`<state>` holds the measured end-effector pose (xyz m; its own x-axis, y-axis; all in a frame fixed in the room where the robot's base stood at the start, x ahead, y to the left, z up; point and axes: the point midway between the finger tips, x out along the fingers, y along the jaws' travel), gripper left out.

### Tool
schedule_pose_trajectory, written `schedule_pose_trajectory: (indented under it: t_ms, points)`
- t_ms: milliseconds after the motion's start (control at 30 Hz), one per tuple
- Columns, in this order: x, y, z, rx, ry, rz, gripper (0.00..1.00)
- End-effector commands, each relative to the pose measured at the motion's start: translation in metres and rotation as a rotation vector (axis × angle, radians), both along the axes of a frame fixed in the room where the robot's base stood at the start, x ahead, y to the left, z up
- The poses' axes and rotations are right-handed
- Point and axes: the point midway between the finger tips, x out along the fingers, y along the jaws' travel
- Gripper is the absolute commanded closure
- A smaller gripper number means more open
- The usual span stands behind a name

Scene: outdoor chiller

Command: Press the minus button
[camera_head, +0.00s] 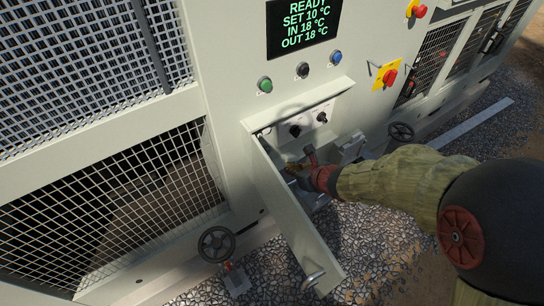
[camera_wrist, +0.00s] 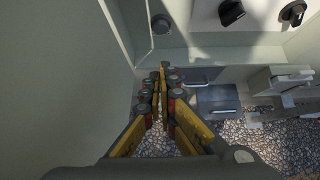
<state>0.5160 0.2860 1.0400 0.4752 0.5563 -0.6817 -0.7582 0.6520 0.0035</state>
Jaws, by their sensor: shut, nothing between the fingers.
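The chiller's front has a row of a green button (camera_head: 265,85), a dark button (camera_head: 303,70) and a blue button (camera_head: 336,57) under the display (camera_head: 303,27). No minus mark is readable on any of them. My gripper (camera_wrist: 163,78) is shut and empty, its fingertips together. In the head view it is at the open compartment, below the button row and beside the open door, partly hidden by my arm. The wrist view shows two black knobs (camera_wrist: 232,12) at the top right and a round grey fitting (camera_wrist: 160,24) ahead of the fingertips.
The open compartment door (camera_head: 295,225) stands out left of my gripper. Handwheels (camera_head: 216,244) are low on the chiller. A red knob on a yellow plate (camera_head: 389,76) is to the right. The display reads READY, SET 10 °C, IN 18 °C, OUT 18 °C. Gravel covers the ground.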

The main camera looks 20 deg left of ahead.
Motion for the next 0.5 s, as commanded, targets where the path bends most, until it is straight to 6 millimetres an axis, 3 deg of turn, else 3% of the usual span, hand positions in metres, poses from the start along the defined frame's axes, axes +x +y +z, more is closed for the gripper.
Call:
schedule_pose_trajectory:
  t_ms: [300, 500]
  points:
    - [0.001, 0.001, -0.002, 0.0, -0.002, 0.003, 1.0]
    - [0.011, 0.014, -0.019, -0.002, -0.001, 0.004, 1.0]
